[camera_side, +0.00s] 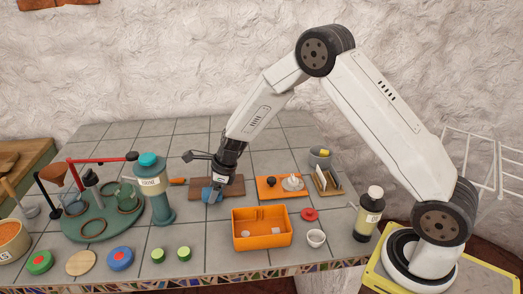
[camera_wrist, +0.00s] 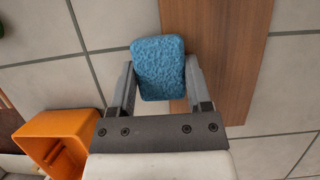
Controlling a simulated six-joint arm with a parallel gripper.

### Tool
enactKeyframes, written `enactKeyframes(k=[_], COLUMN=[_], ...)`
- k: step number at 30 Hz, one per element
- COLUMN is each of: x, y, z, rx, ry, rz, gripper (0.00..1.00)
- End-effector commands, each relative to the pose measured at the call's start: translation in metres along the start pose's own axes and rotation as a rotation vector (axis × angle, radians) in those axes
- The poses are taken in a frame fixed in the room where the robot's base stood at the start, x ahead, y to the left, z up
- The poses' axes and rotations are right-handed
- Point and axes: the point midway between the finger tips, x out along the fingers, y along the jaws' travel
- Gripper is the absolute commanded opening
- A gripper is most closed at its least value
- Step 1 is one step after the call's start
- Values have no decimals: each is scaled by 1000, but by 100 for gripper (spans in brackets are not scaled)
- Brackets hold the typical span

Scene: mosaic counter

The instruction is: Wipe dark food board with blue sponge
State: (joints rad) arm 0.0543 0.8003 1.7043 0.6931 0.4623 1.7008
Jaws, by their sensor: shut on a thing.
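The blue sponge (camera_wrist: 158,68) is between the two fingers of my gripper (camera_wrist: 162,80) in the wrist view, and the gripper is shut on it. The dark brown food board (camera_wrist: 228,50) lies on the tiled counter. The sponge overlaps the board's left edge in the wrist view; I cannot tell whether it touches the surface. In the side view the sponge (camera_side: 210,195) shows at the end of my gripper (camera_side: 216,186), at the front of the board (camera_side: 236,186). My gripper hides part of the board there.
An orange bin (camera_side: 262,240) stands in front of the board. A teal-lidded jar (camera_side: 153,190) and a round green stand (camera_side: 100,222) are to the left. An orange board (camera_side: 268,193) with small items lies to the right. A dark bottle (camera_side: 368,215) stands farther right.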

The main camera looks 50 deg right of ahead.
Motion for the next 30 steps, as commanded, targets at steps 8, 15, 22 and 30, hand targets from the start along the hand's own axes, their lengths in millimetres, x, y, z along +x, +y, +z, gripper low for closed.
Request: enactKeyframes(k=[8, 15, 22, 30], x=[0, 0, 0, 0], y=[-27, -49, -70, -94], z=[-1, -1, -2, -2], rx=[2, 2, 3, 2], ry=[1, 1, 1, 1], rz=[-1, -1, -1, 0], gripper=[8, 8, 8, 8])
